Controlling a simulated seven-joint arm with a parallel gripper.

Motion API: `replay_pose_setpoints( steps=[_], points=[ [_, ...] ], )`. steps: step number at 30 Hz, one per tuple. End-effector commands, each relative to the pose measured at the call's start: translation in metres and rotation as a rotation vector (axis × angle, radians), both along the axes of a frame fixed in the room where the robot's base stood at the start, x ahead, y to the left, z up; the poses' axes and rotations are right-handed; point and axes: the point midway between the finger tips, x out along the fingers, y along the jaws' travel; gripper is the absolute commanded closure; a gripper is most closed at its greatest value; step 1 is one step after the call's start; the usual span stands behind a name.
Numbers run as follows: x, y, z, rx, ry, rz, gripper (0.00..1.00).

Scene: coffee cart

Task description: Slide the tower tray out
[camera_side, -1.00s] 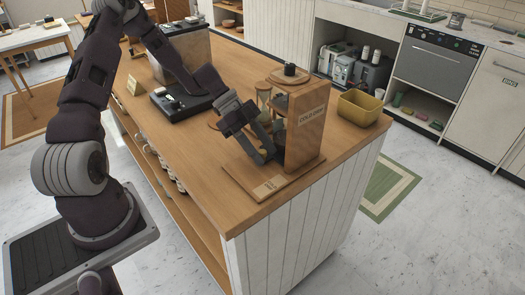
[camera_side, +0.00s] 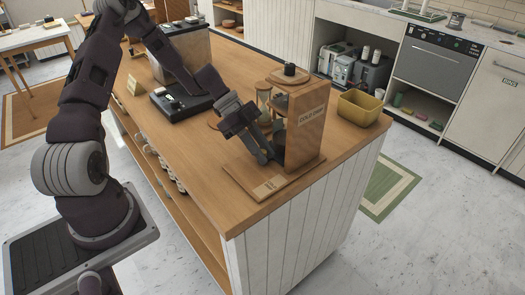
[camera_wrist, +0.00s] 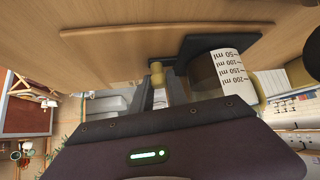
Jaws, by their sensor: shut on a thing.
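The wooden tower (camera_side: 305,145), with a lettered sign on its side, stands on a board (camera_side: 240,172) at the near end of the counter. In the wrist view a dark tray (camera_wrist: 192,45) sits at the tower with a beaker (camera_wrist: 228,72) marked in ml on it. A small brass-coloured knob (camera_wrist: 156,68) shows at the tray's edge. My gripper (camera_side: 264,160) is low beside the tower's left side. In the wrist view its fingers (camera_wrist: 160,80) are shut on the knob. The tray is mostly hidden in the side view.
A yellow bin (camera_side: 360,107) stands right of the tower. A black scale-like device (camera_side: 180,103) and a grey machine (camera_side: 182,50) stand farther back on the counter (camera_side: 195,165). The counter left of the tower is mostly clear.

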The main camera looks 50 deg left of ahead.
Motion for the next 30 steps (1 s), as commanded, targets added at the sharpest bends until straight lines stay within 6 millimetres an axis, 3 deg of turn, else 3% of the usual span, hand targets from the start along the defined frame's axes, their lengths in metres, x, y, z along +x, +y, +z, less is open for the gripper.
replay_pose_setpoints(
  steps=[27,30],
  points=[
    [0.0011,0.001,0.0008,0.002,-0.002,0.003,1.0],
    [-0.0072,0.002,0.0002,0.0,0.001,0.006,1.0]
  ],
)
